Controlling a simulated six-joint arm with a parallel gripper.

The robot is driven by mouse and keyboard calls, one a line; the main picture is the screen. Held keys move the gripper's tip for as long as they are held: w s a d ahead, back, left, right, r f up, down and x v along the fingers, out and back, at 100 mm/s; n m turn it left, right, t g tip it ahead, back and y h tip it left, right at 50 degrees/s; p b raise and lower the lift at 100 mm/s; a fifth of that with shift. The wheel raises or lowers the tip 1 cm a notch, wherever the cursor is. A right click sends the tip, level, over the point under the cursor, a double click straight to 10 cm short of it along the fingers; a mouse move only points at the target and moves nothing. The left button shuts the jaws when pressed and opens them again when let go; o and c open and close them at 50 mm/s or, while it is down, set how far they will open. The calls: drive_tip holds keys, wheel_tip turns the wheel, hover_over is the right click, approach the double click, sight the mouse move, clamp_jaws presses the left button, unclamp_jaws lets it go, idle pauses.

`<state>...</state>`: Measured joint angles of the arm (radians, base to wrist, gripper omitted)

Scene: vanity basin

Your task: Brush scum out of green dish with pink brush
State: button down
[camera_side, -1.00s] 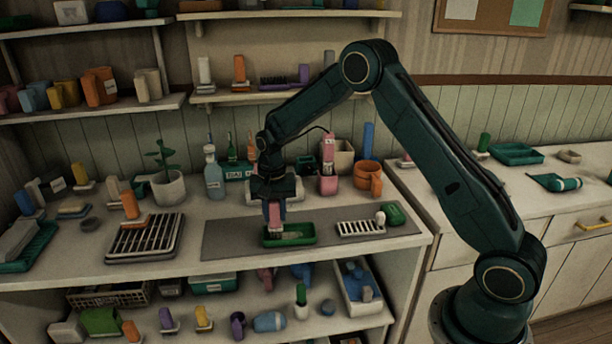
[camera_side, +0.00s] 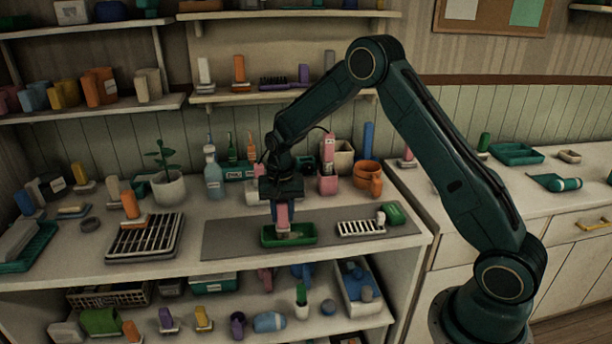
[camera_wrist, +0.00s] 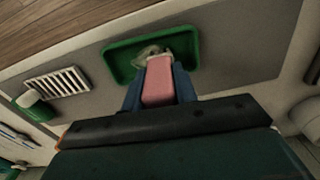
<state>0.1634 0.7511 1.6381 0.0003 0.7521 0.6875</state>
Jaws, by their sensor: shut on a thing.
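The green dish (camera_side: 302,238) lies on the grey mat on the counter; the wrist view shows it too (camera_wrist: 118,62). The pink brush (camera_side: 283,216) is upright in my gripper (camera_side: 282,206), its lower end down in the dish. In the wrist view, the blue fingers close on both sides of the pink handle (camera_wrist: 158,82). A pale greyish patch (camera_wrist: 146,54) shows in the dish beside the brush head; I cannot tell how much of it is scum and how much is bristle. The brush head is mostly hidden by the handle.
A dark slatted rack (camera_side: 143,238) is at the left. The mat (camera_side: 226,238) is bare left of the dish.

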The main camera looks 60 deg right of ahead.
drive_tip(key=shift+s+d, duration=0.5)
drive_tip(key=shift+s, duration=0.1)
drive_tip(key=shift+s+d, duration=1.15)
drive_tip(key=shift+s, duration=0.2)
drive_tip(key=shift+w, duration=0.1)
drive_tip(key=shift+w+a+f, duration=0.15)
drive_tip(key=shift+w+a, duration=0.8)
drive_tip(key=shift+w, duration=0.05)
drive_tip(key=shift+s+d, duration=0.1)
drive_tip(key=shift+s, duration=0.05)
